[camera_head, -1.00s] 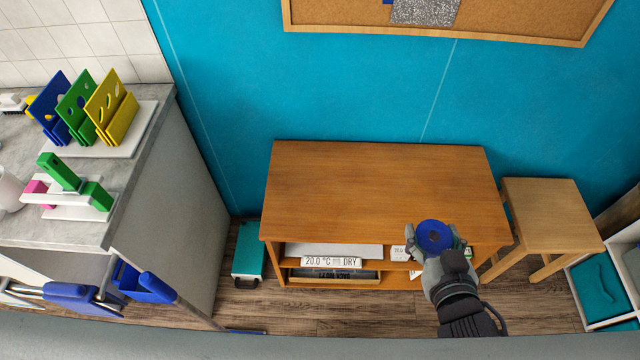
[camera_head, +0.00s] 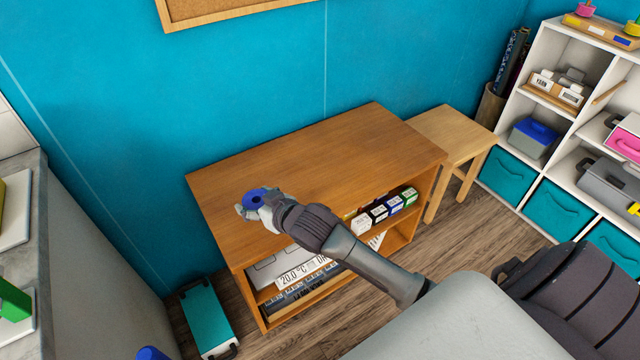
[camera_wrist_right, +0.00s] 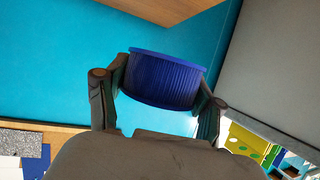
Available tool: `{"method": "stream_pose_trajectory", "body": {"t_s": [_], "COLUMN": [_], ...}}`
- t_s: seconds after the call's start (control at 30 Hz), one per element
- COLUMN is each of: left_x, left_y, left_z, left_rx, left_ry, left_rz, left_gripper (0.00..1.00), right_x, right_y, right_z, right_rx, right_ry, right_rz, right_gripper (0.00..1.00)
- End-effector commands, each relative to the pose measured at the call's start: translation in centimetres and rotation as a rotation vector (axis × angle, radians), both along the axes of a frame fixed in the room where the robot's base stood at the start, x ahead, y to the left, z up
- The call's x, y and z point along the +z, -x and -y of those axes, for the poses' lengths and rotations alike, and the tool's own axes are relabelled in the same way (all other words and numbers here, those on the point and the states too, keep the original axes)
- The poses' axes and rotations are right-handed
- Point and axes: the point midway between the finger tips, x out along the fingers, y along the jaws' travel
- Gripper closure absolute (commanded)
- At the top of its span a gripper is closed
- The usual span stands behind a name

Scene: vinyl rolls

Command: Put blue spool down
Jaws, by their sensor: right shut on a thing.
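The blue spool (camera_head: 256,197) is held in my right gripper (camera_head: 262,209), over the left part of the wooden cabinet's top (camera_head: 330,165). In the right wrist view the blue spool (camera_wrist_right: 165,80) sits between the two fingers of the right gripper (camera_wrist_right: 158,92), which press on its sides. The head view does not clearly show whether the spool touches the cabinet top. My left gripper is not in view.
The cabinet top is otherwise bare. Its shelf holds small boxes (camera_head: 379,212). A wooden stool (camera_head: 455,135) stands right of it, then a white shelf unit (camera_head: 545,55). A teal case (camera_head: 205,318) lies on the floor; a grey counter (camera_head: 45,240) is at left.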

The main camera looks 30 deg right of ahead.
Motion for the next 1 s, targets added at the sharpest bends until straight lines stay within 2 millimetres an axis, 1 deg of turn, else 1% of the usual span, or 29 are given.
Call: {"method": "stream_pose_trajectory", "body": {"t_s": [0.03, 0.1, 0.2, 0.3, 0.4, 0.57, 0.67, 0.77, 1.0], "left_x": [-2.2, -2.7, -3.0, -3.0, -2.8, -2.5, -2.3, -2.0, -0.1], "left_y": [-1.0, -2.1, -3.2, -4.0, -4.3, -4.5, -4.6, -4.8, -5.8], "left_z": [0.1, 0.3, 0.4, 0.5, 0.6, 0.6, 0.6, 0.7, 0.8], "left_rx": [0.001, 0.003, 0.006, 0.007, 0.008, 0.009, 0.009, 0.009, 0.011], "left_ry": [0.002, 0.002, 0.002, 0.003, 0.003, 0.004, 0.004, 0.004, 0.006], "left_rz": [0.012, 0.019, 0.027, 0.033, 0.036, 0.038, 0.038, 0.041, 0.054], "left_gripper": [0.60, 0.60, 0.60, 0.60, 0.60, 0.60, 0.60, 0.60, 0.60], "right_x": [-2.3, -3.0, -3.4, -3.2, -2.8, -2.4, -2.8, -3.8, -7.2], "right_y": [-2.6, -5.3, -8.4, -10.6, -11.9, -12.4, -12.1, -11.2, -8.2], "right_z": [0.8, 1.8, 3.2, 4.3, 5.1, 5.5, 4.9, 3.5, -1.1], "right_rx": [0.000, 0.002, -0.003, -0.009, -0.013, -0.016, -0.014, -0.012, -0.014], "right_ry": [0.007, 0.009, 0.006, 0.002, -0.002, -0.005, -0.006, -0.008, -0.009], "right_rz": [0.009, 0.011, 0.013, 0.015, 0.018, 0.017, 0.016, 0.014, 0.014], "right_gripper": [0.83, 0.83, 0.83, 0.83, 0.83, 0.83, 0.83, 0.83, 0.83]}}
